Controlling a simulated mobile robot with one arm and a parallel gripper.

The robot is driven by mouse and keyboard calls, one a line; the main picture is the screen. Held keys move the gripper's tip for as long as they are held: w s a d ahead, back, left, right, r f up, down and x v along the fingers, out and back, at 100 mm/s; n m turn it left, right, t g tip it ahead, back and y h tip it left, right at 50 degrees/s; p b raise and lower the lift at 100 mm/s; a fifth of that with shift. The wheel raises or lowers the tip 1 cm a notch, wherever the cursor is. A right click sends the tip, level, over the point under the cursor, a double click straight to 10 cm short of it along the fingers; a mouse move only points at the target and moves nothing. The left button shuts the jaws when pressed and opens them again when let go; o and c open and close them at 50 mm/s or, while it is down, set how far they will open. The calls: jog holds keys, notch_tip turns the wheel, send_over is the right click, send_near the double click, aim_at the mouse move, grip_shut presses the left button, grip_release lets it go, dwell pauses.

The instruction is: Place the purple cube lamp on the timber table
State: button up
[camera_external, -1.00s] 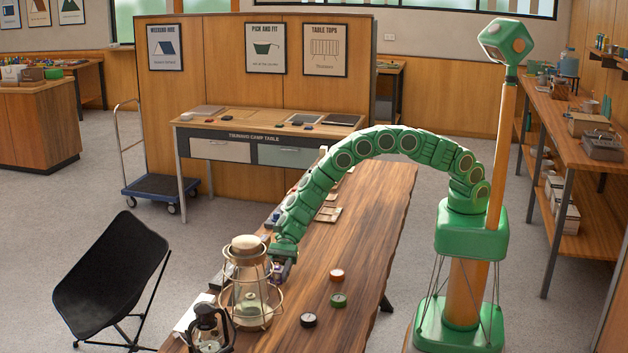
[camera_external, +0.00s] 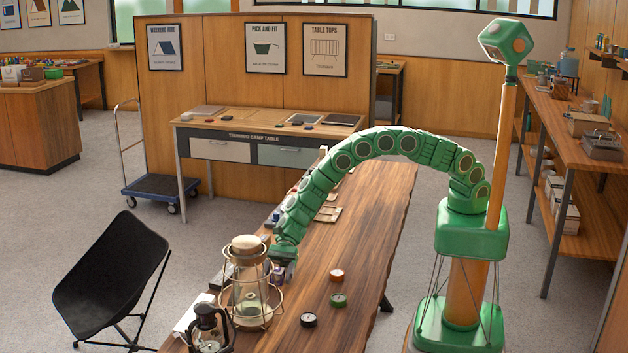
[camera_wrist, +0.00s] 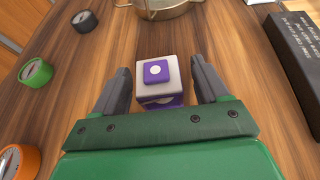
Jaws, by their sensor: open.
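The purple cube lamp (camera_wrist: 156,72), with a pale upper part and a purple button on top, stands upright on the wooden surface in the wrist view. My gripper (camera_wrist: 158,82) is open, with one finger on each side of the lamp; whether either finger touches it I cannot tell. In the external view my gripper (camera_external: 283,258) is low over the left edge of the long timber table (camera_external: 350,230), just behind the large lantern. The lamp is mostly hidden there by the gripper and lantern.
The large brass lantern (camera_external: 248,290) stands close to my gripper, with a small dark lantern (camera_external: 209,330) nearer the front. Orange (camera_external: 337,275), green (camera_external: 338,300) and black (camera_external: 308,320) discs lie to the right. A dark lettered box (camera_wrist: 302,50) lies right of the lamp. The table's middle is clear.

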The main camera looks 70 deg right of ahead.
jog(key=shift+r+v, duration=0.1)
jog(key=shift+v, duration=1.85)
jog(key=shift+r+v, duration=0.15)
jog(key=shift+v, duration=1.8)
jog(key=shift+r, duration=0.25)
jog(key=s+d+r+n+g+h, duration=0.35)
jog(key=s+d+r+n, duration=0.65)
jog(key=s+d+r, duration=0.75)
jog(key=s+d+r+n+t+h, duration=0.1)
jog(key=s+d+n+h, duration=0.1)
jog(key=s+d, duration=0.6)
jog(key=s+d+r+n+h, duration=0.2)
jog(key=s+d+h, duration=0.2)
jog(key=s+d, duration=0.5)
jog(key=s+d+r+n+t+h, duration=0.1)
jog(key=s+d+n+h, duration=0.2)
jog(key=s+d, duration=0.5)
jog(key=d+h, duration=0.1)
jog(key=d, duration=1.1)
jog(key=shift+s+d+r+t, duration=0.25)
jog(key=shift+r+t, duration=0.1)
jog(key=shift+r, duration=0.05)
